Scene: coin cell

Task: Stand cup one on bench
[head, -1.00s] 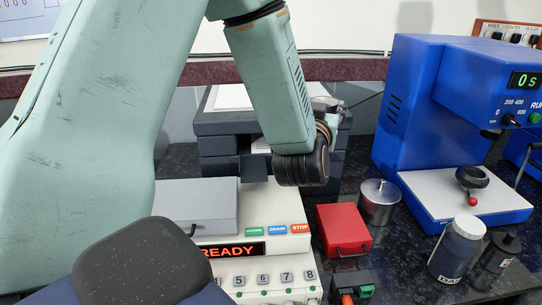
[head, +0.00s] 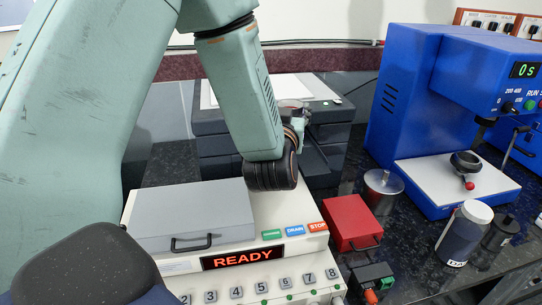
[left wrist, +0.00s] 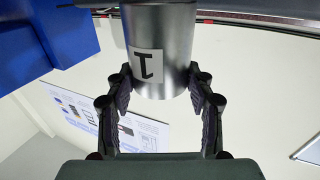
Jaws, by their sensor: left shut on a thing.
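Cup one (left wrist: 165,45) is a metal cylinder with a white label marked 1, seen close up in the left wrist view. My left gripper (left wrist: 160,85) is shut on it, one finger on each side. The cup is held up off the bench. In the head view my left gripper (head: 304,112) is mostly hidden behind its own wrist, over the dark grey stacked unit, and the cup cannot be made out clearly there. The bench (head: 350,283) is dark speckled stone. My right gripper is not in view.
A cream machine reading READY (head: 243,258) carries a grey lidded box (head: 190,212). Right of it are a red box (head: 350,220), a lidded metal pot (head: 383,188), a blue press (head: 415,95) and a labelled jar (head: 463,235). Little bench is bare between them.

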